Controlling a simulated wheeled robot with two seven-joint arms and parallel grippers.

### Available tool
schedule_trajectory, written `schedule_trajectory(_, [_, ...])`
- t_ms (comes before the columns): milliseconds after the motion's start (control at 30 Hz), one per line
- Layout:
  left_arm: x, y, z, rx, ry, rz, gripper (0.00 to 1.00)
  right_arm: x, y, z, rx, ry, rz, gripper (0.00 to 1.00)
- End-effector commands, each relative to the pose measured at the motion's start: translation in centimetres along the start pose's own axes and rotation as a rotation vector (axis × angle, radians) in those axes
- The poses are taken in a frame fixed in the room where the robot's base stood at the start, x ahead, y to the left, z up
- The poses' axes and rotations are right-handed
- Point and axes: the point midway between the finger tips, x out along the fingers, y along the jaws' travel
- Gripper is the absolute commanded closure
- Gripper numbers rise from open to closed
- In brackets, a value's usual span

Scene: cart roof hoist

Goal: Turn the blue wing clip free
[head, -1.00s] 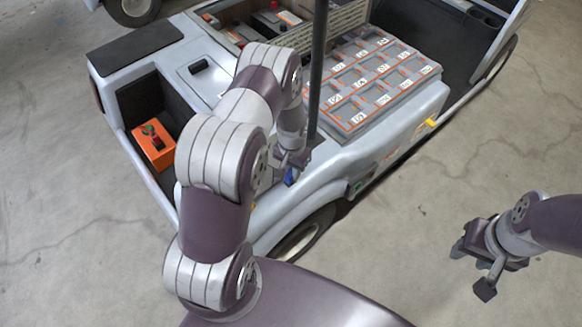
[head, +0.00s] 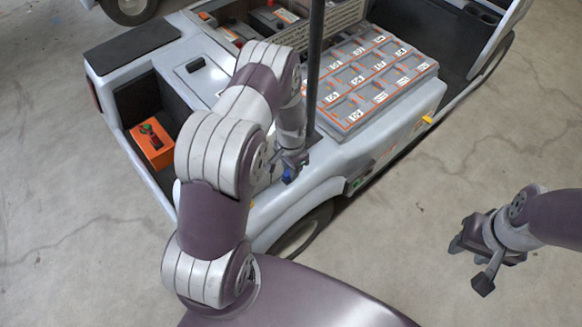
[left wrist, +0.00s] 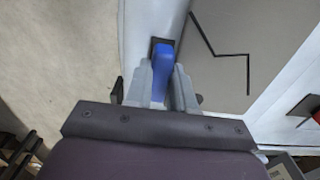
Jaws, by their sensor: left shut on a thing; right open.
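The blue wing clip (left wrist: 162,66) sits between the two fingers of my left gripper (left wrist: 161,88) in the left wrist view. Its far end meets a small dark base on the pale cart body. In the head view a bit of the blue clip (head: 288,173) shows under my left gripper (head: 292,160), at the cart's near side by the foot of the dark post. My left gripper is shut on the clip; my left arm hides part of the cart around it. My right gripper (head: 470,250) is open and empty, over bare floor at the right.
The grey cart (head: 340,165) carries a dark upright post (head: 315,70) close to my left gripper. A tray of orange-edged cells (head: 372,80) lies right of the post. An orange box (head: 152,146) sits in the left recess. The floor at right is clear.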

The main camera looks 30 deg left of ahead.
Motion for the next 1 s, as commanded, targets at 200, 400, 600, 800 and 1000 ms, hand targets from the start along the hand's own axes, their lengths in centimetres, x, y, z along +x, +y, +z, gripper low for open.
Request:
schedule_trajectory(200, [-0.1,-0.1,-0.1,0.003,0.003,-0.003,0.60,0.0,0.0,0.0,0.000,0.000,0.000,0.57])
schedule_trajectory(400, [-0.1,0.0,-0.1,0.001,0.002,-0.001,0.51,0.0,0.0,0.0,0.000,0.000,0.000,0.57])
schedule_trajectory(600, [-0.9,-0.1,-0.1,0.001,0.002,-0.001,0.51,-0.1,0.0,0.0,0.000,0.000,0.000,0.57])
schedule_trajectory(800, [-6.0,-0.1,-0.1,0.001,0.005,-0.004,0.51,-0.6,0.0,-0.1,0.000,0.000,0.000,0.57])
schedule_trajectory(1000, [-10.8,-0.1,-0.1,0.001,0.004,-0.003,0.51,-0.8,0.0,-0.1,0.000,0.000,0.000,0.57])
